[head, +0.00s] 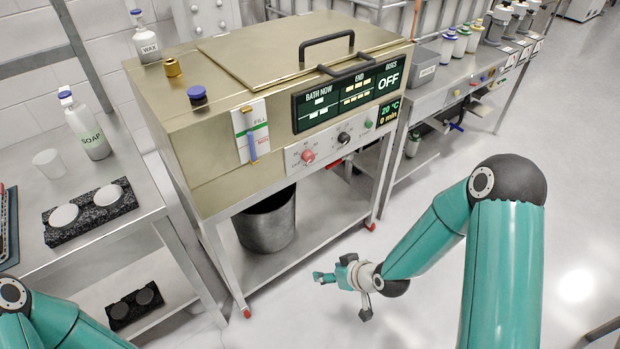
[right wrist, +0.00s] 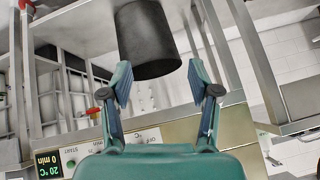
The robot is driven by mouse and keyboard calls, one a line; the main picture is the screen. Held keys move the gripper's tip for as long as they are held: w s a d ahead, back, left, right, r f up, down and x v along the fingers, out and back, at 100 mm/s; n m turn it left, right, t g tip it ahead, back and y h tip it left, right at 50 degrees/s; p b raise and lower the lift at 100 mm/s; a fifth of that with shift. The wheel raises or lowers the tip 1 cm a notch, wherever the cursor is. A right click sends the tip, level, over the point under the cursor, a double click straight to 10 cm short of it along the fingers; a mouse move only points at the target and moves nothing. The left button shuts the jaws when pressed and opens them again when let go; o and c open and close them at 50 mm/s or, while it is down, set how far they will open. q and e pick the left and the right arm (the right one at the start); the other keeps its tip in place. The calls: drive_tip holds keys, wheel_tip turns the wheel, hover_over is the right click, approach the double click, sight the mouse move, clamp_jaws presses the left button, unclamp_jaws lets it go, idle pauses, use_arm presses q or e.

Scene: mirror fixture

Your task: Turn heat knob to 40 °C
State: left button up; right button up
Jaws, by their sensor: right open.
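The control panel (head: 335,145) is on the front of a brass-coloured bath cabinet (head: 215,120). It carries a red knob (head: 308,157) and a black knob (head: 343,138), each with small markings around it. The labels are too small to tell which is the heat knob. A display (head: 390,111) reads 20 °C and 0 min. My right gripper (head: 343,295) is open and empty, low in front of the cabinet and apart from the knobs. Its spread fingers also show in the right wrist view (right wrist: 160,88). My left gripper is out of view.
A large black display (head: 345,95) reads OFF. A green button (head: 368,123) sits right of the knobs. A dark bucket (head: 266,220) stands on the shelf below. A steel side table (head: 140,205) stands at left. The floor in front is clear.

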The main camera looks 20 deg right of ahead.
drive_tip(key=w+d+r+n+t+b, duration=0.25)
drive_tip(key=w+d+t+b, duration=0.3)
drive_tip(key=w, duration=0.35)
drive_tip(key=n+t+y+b, duration=0.2)
drive_tip(key=n+t+b, duration=0.2)
drive_tip(key=n+b, duration=0.4)
approach(311, 159)
drive_tip(key=shift+m, duration=0.25)
drive_tip(key=x, duration=0.9)
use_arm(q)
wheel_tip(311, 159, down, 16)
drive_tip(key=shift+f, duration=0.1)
